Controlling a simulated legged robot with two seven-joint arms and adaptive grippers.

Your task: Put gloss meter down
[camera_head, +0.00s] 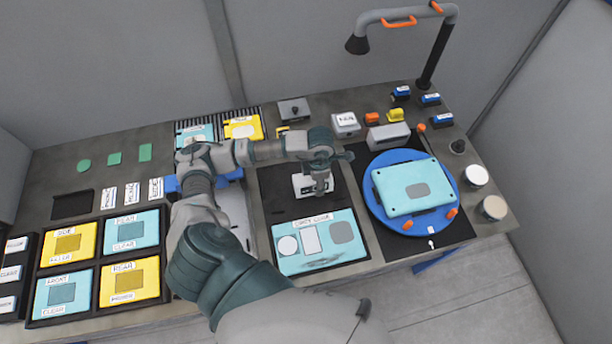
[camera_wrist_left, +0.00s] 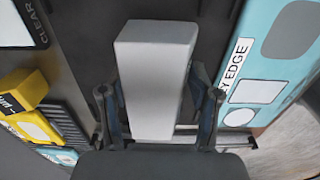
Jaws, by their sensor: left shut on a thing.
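The gloss meter, a pale grey block (camera_wrist_left: 155,75), sits between the two fingers of my left gripper (camera_wrist_left: 160,115) in the left wrist view. In the head view the gloss meter (camera_head: 303,186) shows partly behind my left gripper (camera_head: 321,184), over the dark mat (camera_head: 272,190) at the middle of the bench. The gripper is shut on it. I cannot tell whether its underside touches the mat. My right gripper is not in view.
A light blue board (camera_head: 342,254) lies just in front of the mat. A blue turntable (camera_head: 375,205) carrying a light blue panel (camera_head: 388,190) is at right. Trays of yellow and blue panels (camera_head: 78,262) are at left. A lamp (camera_head: 357,43) overhangs the back right.

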